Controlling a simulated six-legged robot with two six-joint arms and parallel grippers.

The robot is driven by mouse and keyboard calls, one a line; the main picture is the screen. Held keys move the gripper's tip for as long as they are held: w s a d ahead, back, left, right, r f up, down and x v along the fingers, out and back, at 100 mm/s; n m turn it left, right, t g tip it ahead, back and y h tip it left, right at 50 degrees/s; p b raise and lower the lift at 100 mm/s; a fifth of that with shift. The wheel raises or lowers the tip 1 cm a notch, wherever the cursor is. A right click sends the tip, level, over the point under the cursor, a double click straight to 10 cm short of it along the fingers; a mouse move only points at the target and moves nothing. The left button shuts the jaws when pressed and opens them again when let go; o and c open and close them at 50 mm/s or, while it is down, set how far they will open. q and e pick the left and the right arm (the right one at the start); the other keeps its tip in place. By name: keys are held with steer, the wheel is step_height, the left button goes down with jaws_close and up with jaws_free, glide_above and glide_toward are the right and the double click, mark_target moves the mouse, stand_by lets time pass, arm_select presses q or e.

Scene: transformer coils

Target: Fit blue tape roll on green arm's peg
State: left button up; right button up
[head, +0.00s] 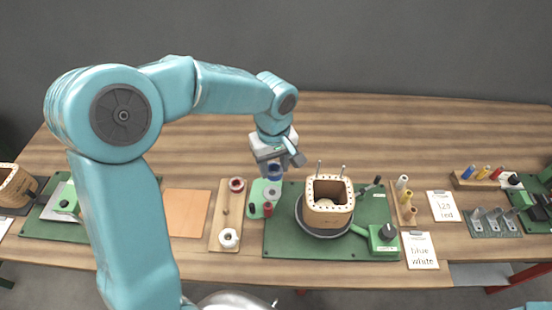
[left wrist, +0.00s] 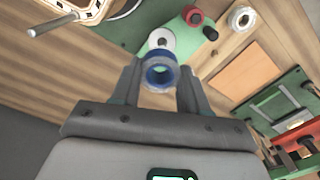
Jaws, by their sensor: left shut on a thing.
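My left gripper (head: 275,164) is shut on the blue tape roll (head: 274,174) and holds it at the far end of the small green arm (head: 257,187). In the left wrist view the blue tape roll (left wrist: 160,73) sits between the fingertips of the left gripper (left wrist: 160,84), its hole facing the camera. Just past it, a pale round piece (left wrist: 161,39) stands on the green arm (left wrist: 178,32). The roll partly overlaps this piece in view, and I cannot tell whether they touch. No bare peg can be made out. My right gripper is out of view.
On the green arm are a red round piece (head: 267,209) and a black knob (head: 252,208). A wooden coil (head: 329,202) with upright rods stands close on the right.

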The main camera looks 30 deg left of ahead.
arm_select(q)
steer(key=shift+s+a+f, duration=0.2)
steer(key=shift+f, duration=0.2)
steer(key=shift+w+f+b, duration=0.1)
steer(key=shift+f+b, duration=1.7)
steer(key=shift+f, duration=0.45)
steer(key=shift+f, duration=0.1)
steer(key=shift+f+b, duration=0.2)
steer(key=shift+b, duration=0.3)
steer(key=shift+f, duration=0.15)
